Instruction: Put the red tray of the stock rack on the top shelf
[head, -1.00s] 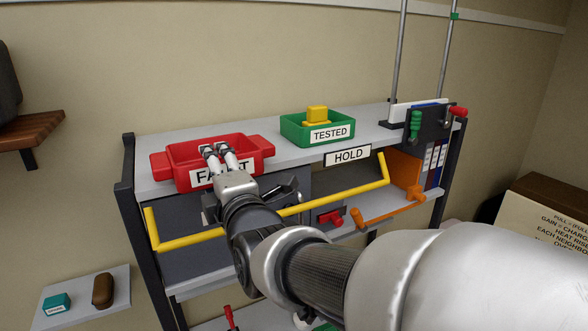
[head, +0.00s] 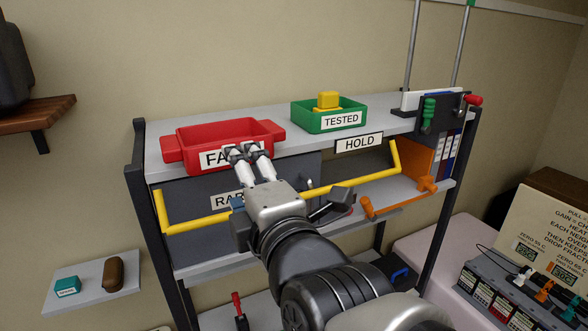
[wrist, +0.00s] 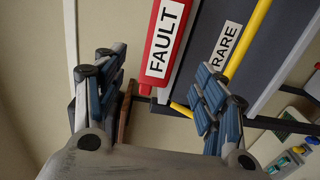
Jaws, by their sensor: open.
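The red tray (head: 187,152), labelled FAULT, sits upright on the left part of the top shelf (head: 283,134). It has a lug at each end and its visible inside looks empty. My gripper (head: 249,151) is open in front of the tray, its fingers overlapping the right part of the label in the head view. In the wrist view the red tray (wrist: 154,84) shows beyond the parted fingers (wrist: 157,78), with nothing held between them. I cannot tell the exact gap to the tray.
A green TESTED tray (head: 312,122) with a yellow block (head: 327,101) stands to the right on the top shelf. A yellow bar (head: 340,190) runs across the rack front below. A HOLD sign (head: 358,143) hangs on the shelf edge.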

